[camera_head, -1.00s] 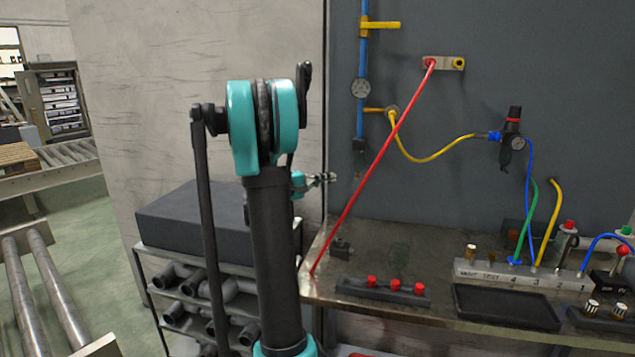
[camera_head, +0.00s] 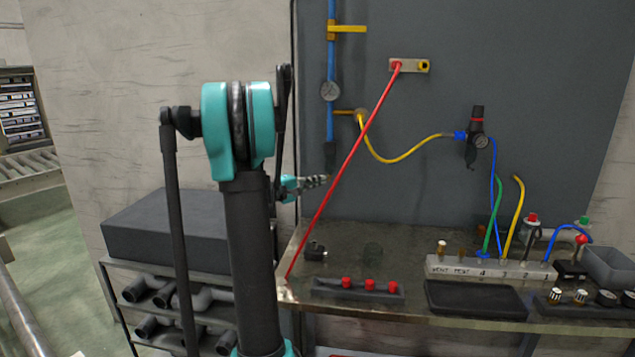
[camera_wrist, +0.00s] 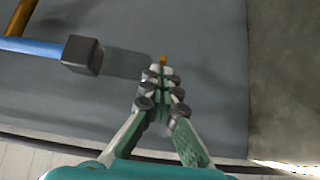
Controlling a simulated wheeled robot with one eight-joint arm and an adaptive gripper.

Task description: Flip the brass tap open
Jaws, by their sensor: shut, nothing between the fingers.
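My gripper (camera_head: 322,181) is shut and empty in front of the grey panel, just below the lower end of the blue pipe (camera_head: 331,60). In the wrist view its fingertips (camera_wrist: 161,72) are together. A tiny brass-coloured piece (camera_wrist: 163,60) shows just past the tips; I cannot tell whether they touch it or whether it is the tap. A yellow lever (camera_head: 348,29) sticks out to the right high on the pipe. A small brass fitting (camera_head: 441,247) stands upright at the left end of the labelled block (camera_head: 470,267) on the bench. Which one is the brass tap is unclear.
A red rod (camera_head: 345,165) slants from the wall plate (camera_head: 410,66) to the bench (camera_head: 400,238), close right of my gripper. The pipe's dark end block (camera_wrist: 82,55) is left of the fingers. A yellow hose (camera_head: 395,160) and regulator (camera_head: 477,135) are farther right.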

